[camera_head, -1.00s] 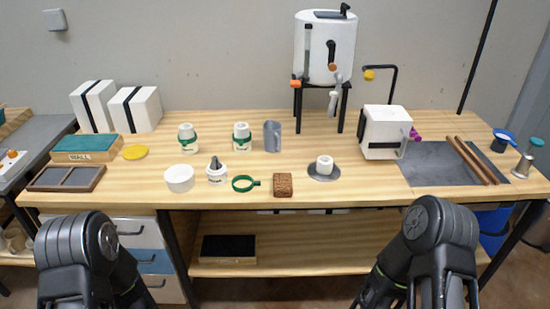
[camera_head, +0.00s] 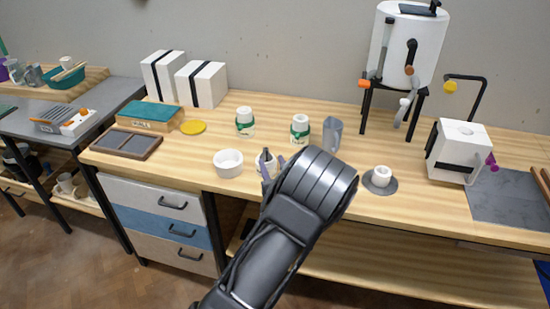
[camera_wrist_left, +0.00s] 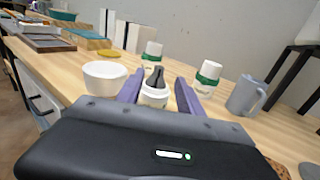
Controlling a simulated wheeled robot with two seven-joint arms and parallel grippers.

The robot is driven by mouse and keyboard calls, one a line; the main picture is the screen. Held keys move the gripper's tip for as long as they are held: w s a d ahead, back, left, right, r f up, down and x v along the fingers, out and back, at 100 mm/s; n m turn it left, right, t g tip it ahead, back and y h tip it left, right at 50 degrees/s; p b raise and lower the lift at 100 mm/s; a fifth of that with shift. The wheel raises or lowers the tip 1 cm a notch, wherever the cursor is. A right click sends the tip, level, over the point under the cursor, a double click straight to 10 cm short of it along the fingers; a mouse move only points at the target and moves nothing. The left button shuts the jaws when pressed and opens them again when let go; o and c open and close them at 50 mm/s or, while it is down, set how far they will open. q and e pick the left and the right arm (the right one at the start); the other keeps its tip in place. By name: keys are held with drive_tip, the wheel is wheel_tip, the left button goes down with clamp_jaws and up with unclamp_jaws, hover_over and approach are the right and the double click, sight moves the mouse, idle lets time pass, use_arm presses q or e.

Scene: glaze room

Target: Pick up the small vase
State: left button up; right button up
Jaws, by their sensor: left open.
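A small white vessel with a dark pointed piece at its top (camera_head: 265,157) stands upright on the wooden bench; I take it for the small vase, though I cannot be sure. My left gripper (camera_head: 271,164) reaches over the bench's front edge to it. In the left wrist view the gripper (camera_wrist_left: 158,82) is open, with a purple finger on each side of the vessel (camera_wrist_left: 154,96). I cannot tell whether either finger touches it. The hand hides the vessel's lower part. My right gripper is not in view.
A white bowl (camera_head: 228,162) stands close left. Two green-banded white jars (camera_head: 245,123) (camera_head: 300,128) and a grey jug (camera_head: 332,134) stand behind. A small white piece on a dark disc (camera_head: 381,177) is to the right. My arm covers the bench front there.

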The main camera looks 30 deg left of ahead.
sight(266, 152)
use_arm(q)
drive_tip(key=shift+x, duration=1.35)
drive_tip(key=shift+s+f, duration=0.1)
drive_tip(key=shift+a, duration=0.1)
drive_tip(key=shift+w+a+p, duration=0.25)
drive_tip(key=shift+p, duration=0.1)
drive_tip(key=p+x, duration=0.1)
drive_tip(key=x, duration=0.3)
drive_tip(key=shift+w+a, duration=0.15)
drive_tip(key=shift+w, duration=0.05)
drive_tip(key=shift+c, duration=0.4)
clamp_jaws()
